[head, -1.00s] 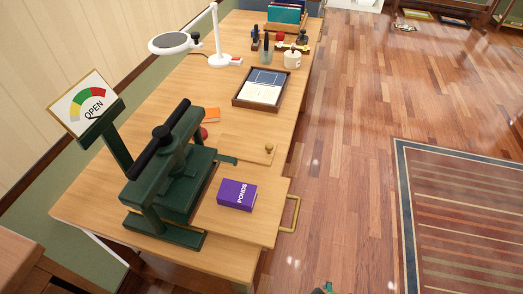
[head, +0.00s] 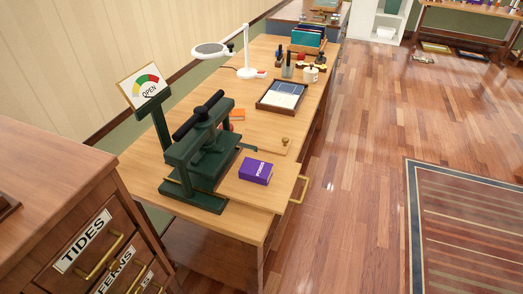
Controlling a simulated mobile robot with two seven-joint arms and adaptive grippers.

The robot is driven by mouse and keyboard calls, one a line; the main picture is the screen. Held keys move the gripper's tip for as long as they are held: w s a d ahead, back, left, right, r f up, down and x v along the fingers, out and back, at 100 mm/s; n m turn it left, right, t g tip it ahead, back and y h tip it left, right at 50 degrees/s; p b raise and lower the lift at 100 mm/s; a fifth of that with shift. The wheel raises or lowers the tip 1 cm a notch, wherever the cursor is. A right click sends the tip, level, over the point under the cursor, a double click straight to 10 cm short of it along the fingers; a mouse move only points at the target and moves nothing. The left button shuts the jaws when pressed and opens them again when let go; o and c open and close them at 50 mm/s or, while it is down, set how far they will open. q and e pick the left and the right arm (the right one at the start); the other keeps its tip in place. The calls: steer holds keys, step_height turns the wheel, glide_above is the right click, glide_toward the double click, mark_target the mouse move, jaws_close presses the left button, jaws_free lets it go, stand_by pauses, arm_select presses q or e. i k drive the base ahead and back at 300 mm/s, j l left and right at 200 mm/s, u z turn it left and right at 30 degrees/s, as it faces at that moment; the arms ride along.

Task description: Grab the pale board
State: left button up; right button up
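A flat pale wooden board (head: 265,139) with a small brass knob (head: 285,140) lies on the long wooden table, just right of the dark green press. Its colour is close to the tabletop, so its edges are hard to make out. The press (head: 204,157) stands at the near end of the table and hides part of the area on the board's left. A purple book (head: 256,172) lies nearer, on the table's front part. Neither of my grippers shows in the head view.
A drawer cabinet (head: 60,215) stands near left. The floor (head: 350,180) right of the table is clear up to the striped rug (head: 465,225).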

mark_target(271, 143)
steer(key=u, duration=1.6)
steer(key=l+u, duration=0.45)
steer(key=k+l+u, duration=0.1)
steer(key=l+u, duration=0.3)
steer(key=k+l+u, duration=0.15)
steer(key=u, duration=0.3)
steer(key=k+l, duration=0.2)
steer(key=l, duration=0.15)
steer(key=k+l, duration=0.15)
steer(key=l, duration=0.25)
steer(key=k+l, duration=0.2)
steer(key=l, duration=0.15)
steer(key=k+l, duration=0.2)
steer(key=l, duration=0.15)
steer(key=k+l, duration=0.15)
steer(key=l, duration=0.25)
steer(key=k+l, duration=0.2)
steer(key=l, duration=0.15)
